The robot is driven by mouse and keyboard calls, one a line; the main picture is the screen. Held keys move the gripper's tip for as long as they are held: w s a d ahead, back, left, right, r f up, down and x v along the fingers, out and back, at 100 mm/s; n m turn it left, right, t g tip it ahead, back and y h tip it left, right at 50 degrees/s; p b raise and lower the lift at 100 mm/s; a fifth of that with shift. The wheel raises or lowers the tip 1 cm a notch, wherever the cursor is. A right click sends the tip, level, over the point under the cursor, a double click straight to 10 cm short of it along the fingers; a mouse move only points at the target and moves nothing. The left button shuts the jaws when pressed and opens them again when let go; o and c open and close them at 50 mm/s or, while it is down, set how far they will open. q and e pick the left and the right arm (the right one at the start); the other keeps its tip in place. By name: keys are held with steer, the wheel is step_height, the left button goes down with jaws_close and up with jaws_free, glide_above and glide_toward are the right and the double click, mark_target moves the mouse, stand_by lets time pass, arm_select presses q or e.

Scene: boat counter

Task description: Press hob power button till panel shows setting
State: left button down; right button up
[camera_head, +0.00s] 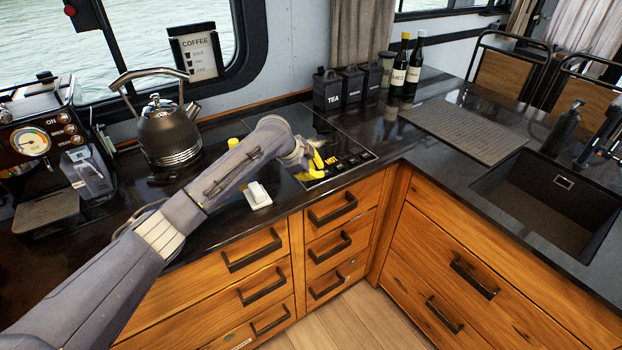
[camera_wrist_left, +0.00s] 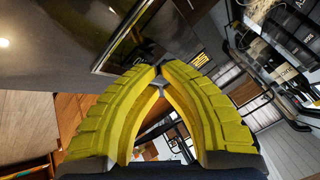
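The hob (camera_head: 350,135) is a black glass plate set in the dark counter. An orange-yellow "HOT" sign (camera_head: 331,161) is lit near its front edge, beside a row of small dark buttons (camera_head: 352,160). My left gripper (camera_head: 318,165), with yellow fingers, is at the hob's front left by the sign. In the left wrist view its fingertips (camera_wrist_left: 160,76) come together with nothing between them, and the lit sign (camera_wrist_left: 200,60) shows just beyond. The fingers hide part of the panel, and I cannot tell whether they touch a button. My right gripper is out of view.
A kettle (camera_head: 168,132) and a coffee machine (camera_head: 50,160) stand at left. A white item (camera_head: 258,195) lies at the counter's front edge below my arm. Black canisters (camera_head: 328,90) and bottles (camera_head: 414,65) stand behind the hob. The sink (camera_head: 545,200) is at right.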

arm_select(q)
steer(key=shift+r, duration=0.85)
steer(key=shift+r, duration=0.15)
steer(key=shift+r, duration=2.35)
